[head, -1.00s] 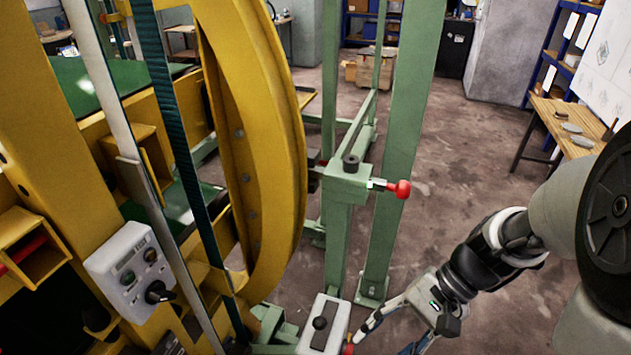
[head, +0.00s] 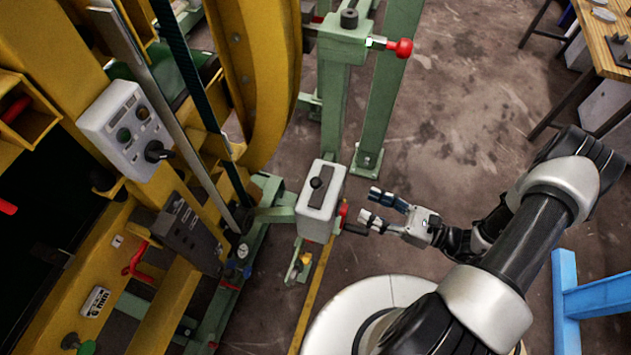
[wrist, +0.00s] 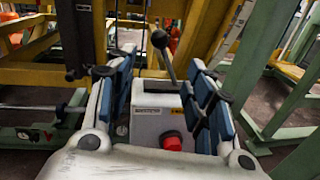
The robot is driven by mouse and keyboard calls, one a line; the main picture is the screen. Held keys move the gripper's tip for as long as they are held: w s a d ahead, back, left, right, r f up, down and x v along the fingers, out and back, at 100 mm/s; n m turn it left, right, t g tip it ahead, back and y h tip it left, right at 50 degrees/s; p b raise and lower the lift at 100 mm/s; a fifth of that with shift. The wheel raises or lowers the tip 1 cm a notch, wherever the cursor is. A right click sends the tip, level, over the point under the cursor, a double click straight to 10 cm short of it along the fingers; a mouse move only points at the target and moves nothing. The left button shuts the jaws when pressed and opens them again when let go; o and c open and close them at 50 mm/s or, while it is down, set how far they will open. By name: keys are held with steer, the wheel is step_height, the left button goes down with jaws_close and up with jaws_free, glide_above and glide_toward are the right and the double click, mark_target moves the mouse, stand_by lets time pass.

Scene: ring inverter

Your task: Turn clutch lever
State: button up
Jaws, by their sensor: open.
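A lever with a black ball knob (head: 316,183) stands in a dark slot on top of a light grey box (head: 330,207). In the wrist view the knob (wrist: 159,39) tops a slanted metal rod rising from the box (wrist: 152,122), between my fingers in the picture. A red button (wrist: 172,142) is on the box side facing my gripper. My gripper (head: 370,206) is open and empty, just right of the box in the head view, with its fingers pointing at it. The wrist view also shows both blue-padded fingers (wrist: 158,78) spread apart. Contact with the lever is not visible.
A control panel (head: 126,130) with a black knob is on the yellow machine frame at left. Green posts (head: 385,100) and a red-knobbed bolt (head: 403,48) stand behind the box. A blue frame (head: 590,297) is at lower right. Bare floor (head: 450,130) lies behind my arm.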

mark_target(315, 184)
steer(key=b+x, duration=0.2)
steer(key=x, duration=1.4)
steer(key=shift+a+b, duration=0.3)
steer(key=shift+b, duration=0.1)
steer(key=shift+r, duration=0.1)
steer(key=shift+c, duration=0.2)
jaws_close()
steer(key=shift+s, duration=0.1)
